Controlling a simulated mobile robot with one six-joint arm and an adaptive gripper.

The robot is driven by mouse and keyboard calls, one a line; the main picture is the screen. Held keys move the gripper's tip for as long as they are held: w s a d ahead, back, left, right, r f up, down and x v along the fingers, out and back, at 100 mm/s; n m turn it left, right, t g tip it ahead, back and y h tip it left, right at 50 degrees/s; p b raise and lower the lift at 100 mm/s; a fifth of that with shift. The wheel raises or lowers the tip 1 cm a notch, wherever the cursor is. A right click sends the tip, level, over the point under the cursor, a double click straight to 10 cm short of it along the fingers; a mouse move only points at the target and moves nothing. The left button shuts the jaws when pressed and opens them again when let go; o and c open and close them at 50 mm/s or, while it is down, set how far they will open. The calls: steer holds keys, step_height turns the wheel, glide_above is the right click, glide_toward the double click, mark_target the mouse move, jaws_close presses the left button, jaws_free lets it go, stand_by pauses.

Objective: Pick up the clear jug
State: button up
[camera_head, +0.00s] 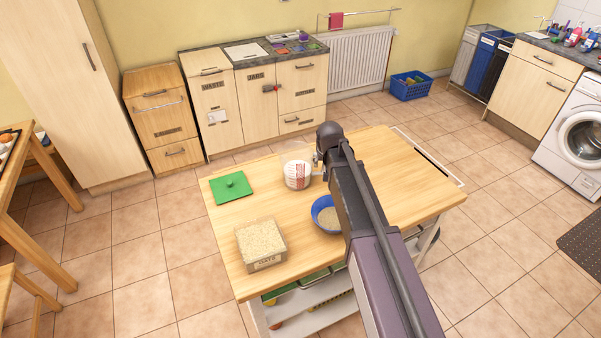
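The clear jug (296,176) with red markings stands on the wooden top of the trolley, near its back edge. My arm reaches over the trolley from the lower right. My gripper (316,162) is at the arm's far end, close to the right side of the jug. It is small and mostly hidden by the wrist. I cannot tell whether its fingers touch the jug or how far apart they are.
The right part of the top is clear. Cabinets (255,100) stand behind; open tiled floor surrounds the trolley.

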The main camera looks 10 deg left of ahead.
steer(key=shift+b+x, duration=0.55)
steer(key=shift+x, duration=0.3)
jaws_close()
